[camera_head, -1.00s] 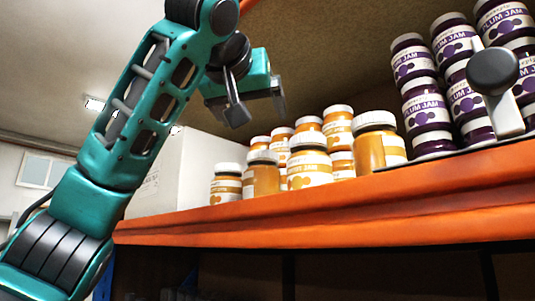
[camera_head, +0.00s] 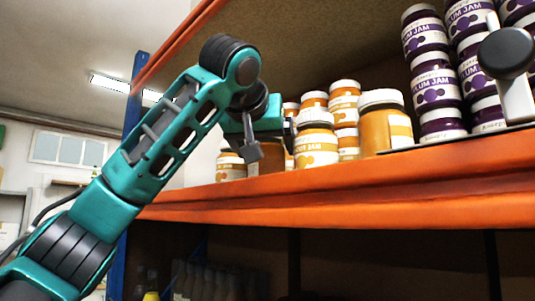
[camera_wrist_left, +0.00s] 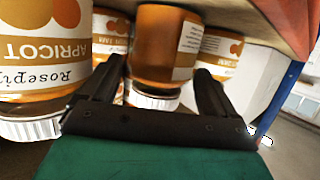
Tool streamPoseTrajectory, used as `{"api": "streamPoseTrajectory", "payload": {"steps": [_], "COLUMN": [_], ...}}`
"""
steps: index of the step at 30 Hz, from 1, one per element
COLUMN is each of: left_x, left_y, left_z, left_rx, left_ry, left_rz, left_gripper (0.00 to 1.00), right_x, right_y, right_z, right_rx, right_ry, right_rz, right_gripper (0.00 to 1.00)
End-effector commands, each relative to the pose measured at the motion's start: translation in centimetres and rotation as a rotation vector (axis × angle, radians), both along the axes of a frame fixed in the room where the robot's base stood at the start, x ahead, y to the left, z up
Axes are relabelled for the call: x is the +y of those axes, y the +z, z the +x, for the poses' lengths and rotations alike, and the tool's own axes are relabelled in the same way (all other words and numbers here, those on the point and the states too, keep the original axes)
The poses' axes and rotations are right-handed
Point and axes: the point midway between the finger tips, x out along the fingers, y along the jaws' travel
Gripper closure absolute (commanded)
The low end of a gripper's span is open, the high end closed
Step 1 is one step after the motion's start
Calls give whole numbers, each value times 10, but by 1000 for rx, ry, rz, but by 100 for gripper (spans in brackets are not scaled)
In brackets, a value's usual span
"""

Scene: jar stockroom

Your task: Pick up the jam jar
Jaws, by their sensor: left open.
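Several jam jars with orange contents and white lids stand on the shelf. One orange jar (camera_head: 267,160), largely hidden behind my left gripper (camera_head: 271,148) in the head view, is the one the gripper faces. In the left wrist view, which is upside down, this jar (camera_wrist_left: 165,45) shows a plain orange side and a label edge. It sits between the two spread fingers of my left gripper (camera_wrist_left: 160,85), which is open and holds nothing. I cannot tell whether the fingers touch it. My right gripper is not in view.
An apricot jar (camera_wrist_left: 45,60) stands close beside one finger in the wrist view. Another orange jar (camera_head: 382,125) stands to the right, then stacked plum jam jars (camera_head: 438,88). The orange shelf beam (camera_head: 380,180) runs below. A grey-knobbed post (camera_head: 506,55) stands at far right.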

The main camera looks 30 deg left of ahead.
Motion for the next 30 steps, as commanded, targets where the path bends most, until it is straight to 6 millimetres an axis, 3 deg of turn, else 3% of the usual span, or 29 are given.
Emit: {"api": "streamPoseTrajectory", "payload": {"steps": [6, 14, 30], "left_x": [7, 7, 7], "left_y": [-7, -9, -8], "left_z": [25, 28, 27], "left_rx": [1, -1, -1], "left_ry": [3, 0, 0], "left_rz": [-2, -1, -1], "left_gripper": [9, 9, 61], "right_x": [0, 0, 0], "right_y": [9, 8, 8], "right_z": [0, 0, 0], "right_rx": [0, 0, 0], "right_ry": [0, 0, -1], "right_rz": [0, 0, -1], "right_gripper": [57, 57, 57]}}
